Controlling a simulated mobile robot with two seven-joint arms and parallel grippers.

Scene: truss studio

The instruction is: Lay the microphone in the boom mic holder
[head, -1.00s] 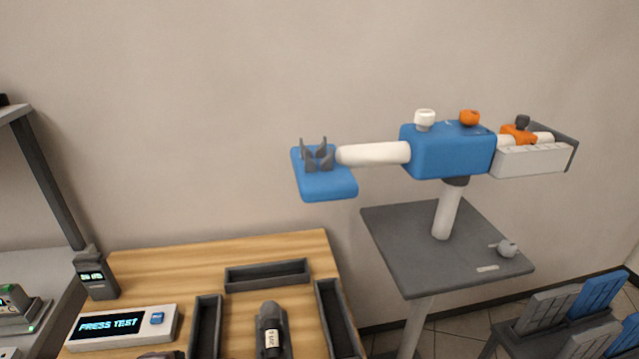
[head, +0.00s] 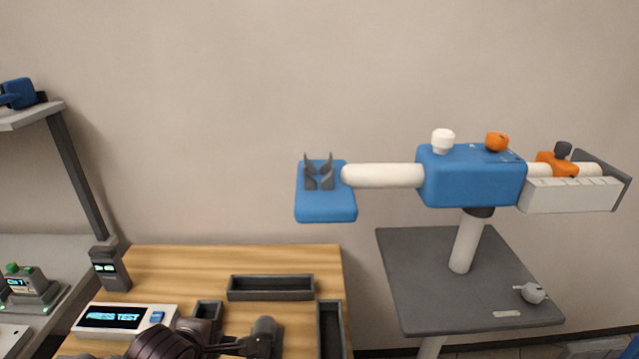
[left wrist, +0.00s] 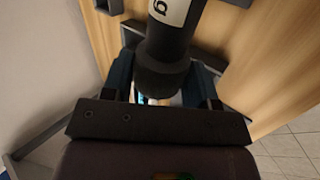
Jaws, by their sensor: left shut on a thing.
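The microphone (left wrist: 172,40) is a dark cylinder with a white label. In the head view the dark microphone (head: 265,328) shows at the wooden table's front edge, partly hidden by my left gripper (head: 252,344). In the left wrist view the fingers of my left gripper (left wrist: 163,82) are shut on the microphone, one on each side. I cannot tell whether it is clear of the table. The boom mic holder is a dark pronged cradle (head: 319,178) on a blue pad (head: 326,208) at the boom's left end, empty. My right gripper is not in view.
The boom has a white tube (head: 382,175) and a blue block (head: 471,178) on a post above a grey stand table (head: 420,285). Dark trays (head: 271,294) (head: 331,328) lie on the wooden table (head: 180,265). A "PRESS TEST" display box (head: 125,319) stands at left.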

